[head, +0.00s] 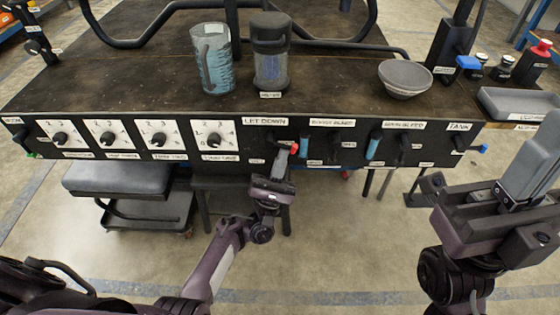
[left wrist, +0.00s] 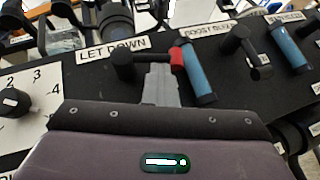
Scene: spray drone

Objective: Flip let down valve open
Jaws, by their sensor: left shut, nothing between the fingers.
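The let down valve is on the dark front panel under the LET DOWN label (head: 265,121). In the left wrist view its black lever (left wrist: 130,58) lies roughly sideways, with a red tip (left wrist: 177,57) at its right end.
Dials (head: 108,135) line the panel's left side. A beaker (head: 213,65), a lidded jar (head: 270,55) and a bowl (head: 405,78) stand on the bench top. A grey stool (head: 118,180) is below left.

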